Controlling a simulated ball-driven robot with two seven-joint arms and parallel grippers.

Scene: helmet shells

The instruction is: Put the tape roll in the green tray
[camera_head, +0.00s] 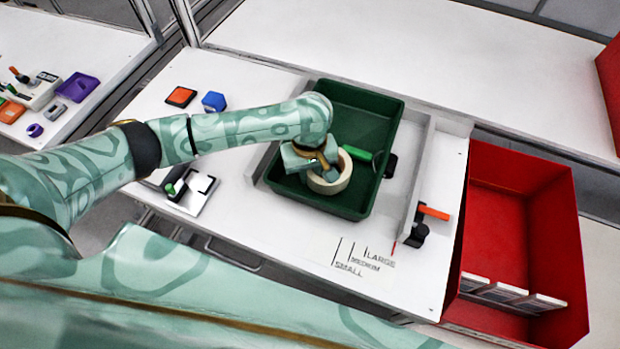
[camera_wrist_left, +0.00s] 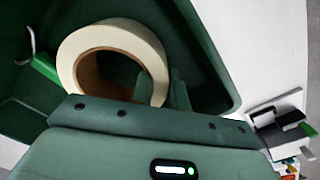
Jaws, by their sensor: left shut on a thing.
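The tape roll (camera_head: 331,183) is cream-coloured with a brown inner core. It is in the green tray (camera_head: 380,106), near the tray's front side, in the head view. My left gripper (camera_head: 318,170) reaches down into the tray and is shut on the roll's wall. In the left wrist view the roll (camera_wrist_left: 146,46) stands tilted at the fingers, with the dark green tray around it. I cannot tell whether the roll touches the tray floor. A green-handled tool (camera_head: 362,154) lies in the tray beside the roll. My right gripper is not in view.
A red bin (camera_head: 525,165) stands at the right. An orange-handled tool (camera_head: 432,212) lies right of the tray, past a low divider. A blue block (camera_head: 214,101) and an orange-topped block (camera_head: 181,96) sit at the back left. A grey-white device (camera_head: 192,192) is left of the tray.

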